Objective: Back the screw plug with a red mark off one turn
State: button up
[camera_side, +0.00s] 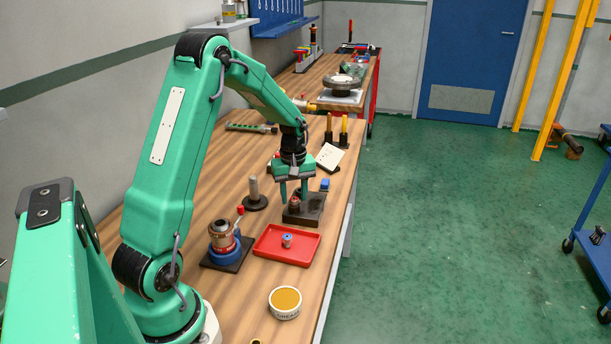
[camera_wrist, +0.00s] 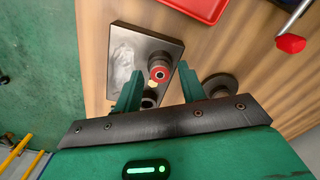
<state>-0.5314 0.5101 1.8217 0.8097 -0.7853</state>
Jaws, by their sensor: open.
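A screw plug with a red ring and a grey centre (camera_wrist: 159,73) stands on a dark block with a bare metal plate (camera_wrist: 122,62). In the side view the plug (camera_side: 295,202) looks reddish brown on the dark block (camera_side: 312,213). My gripper (camera_side: 294,197) is open and points down over the block. In the wrist view the fingertips of my gripper (camera_wrist: 160,70) lie on either side of the plug, with gaps showing. A dark round fitting (camera_wrist: 148,99) shows between the fingers, partly hidden. I cannot tell the fingertips' exact height.
A red tray (camera_side: 262,251) with a small blue-topped part (camera_side: 287,240) lies in front of the block. A blue vise (camera_side: 243,246) holding a metal fitting and a post on a round black base (camera_side: 255,202) stand to the left. A tin (camera_side: 285,303) stands nearer.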

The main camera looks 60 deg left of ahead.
jog(key=m, duration=0.6)
dwell(0.3)
jog(key=shift+c, duration=0.4)
grip_shut()
jog(key=n, duration=0.5)
jog(key=shift+n, duration=0.3)
jog(key=shift+o, duration=1.3)
grip_release()
jog(key=shift+r, duration=0.15)
